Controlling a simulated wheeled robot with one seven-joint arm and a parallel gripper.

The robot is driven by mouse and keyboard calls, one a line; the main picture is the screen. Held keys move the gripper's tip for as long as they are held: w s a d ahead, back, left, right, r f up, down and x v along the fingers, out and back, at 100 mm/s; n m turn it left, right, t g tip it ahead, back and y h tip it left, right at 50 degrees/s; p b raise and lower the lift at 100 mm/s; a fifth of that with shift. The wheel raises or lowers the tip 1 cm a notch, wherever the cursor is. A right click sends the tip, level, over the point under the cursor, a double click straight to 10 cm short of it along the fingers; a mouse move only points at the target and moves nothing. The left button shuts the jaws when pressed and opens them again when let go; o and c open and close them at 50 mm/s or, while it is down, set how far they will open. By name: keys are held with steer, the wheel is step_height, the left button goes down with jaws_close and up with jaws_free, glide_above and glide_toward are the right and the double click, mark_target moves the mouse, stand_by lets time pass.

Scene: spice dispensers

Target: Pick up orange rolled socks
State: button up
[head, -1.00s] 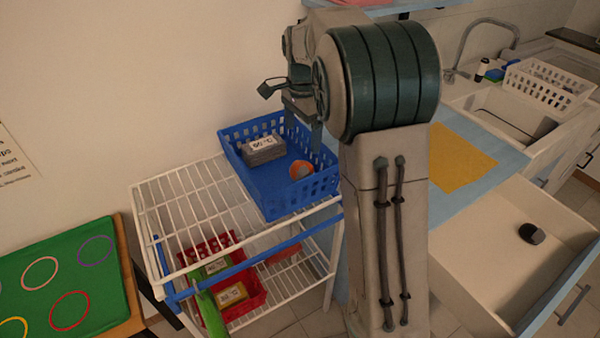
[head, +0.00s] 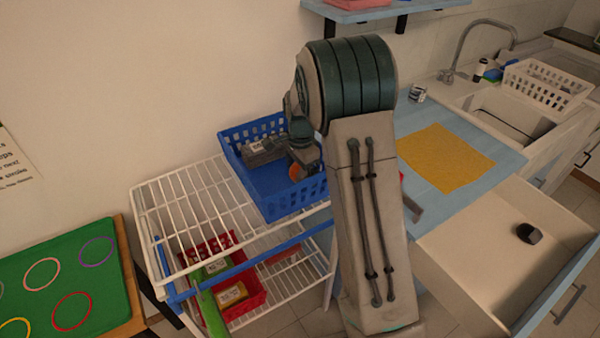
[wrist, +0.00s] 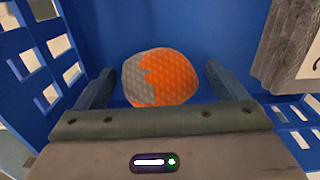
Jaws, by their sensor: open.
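The orange rolled socks (wrist: 172,80), orange with a grey patch, lie in the blue basket (head: 283,198) on the top shelf of the white wire rack. In the wrist view they sit between and just beyond the fingers of my gripper (wrist: 160,85), which is open, with one finger to each side. In the head view only a small orange part of the socks (head: 296,172) shows beside my gripper (head: 304,165), whose fingers I cannot make out there. My arm hides the right part of the basket.
A grey labelled block (wrist: 287,45) lies in the basket to the right of the socks in the wrist view. The basket's perforated walls (wrist: 30,60) rise close by. A red basket (head: 257,291) stands on the rack's lower shelf. An open drawer (head: 480,255) is at right.

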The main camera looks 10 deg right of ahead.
steer(key=shift+f, duration=0.3)
steer(key=c, duration=1.1)
steer(key=shift+o, duration=0.2)
steer(key=shift+r, duration=0.1)
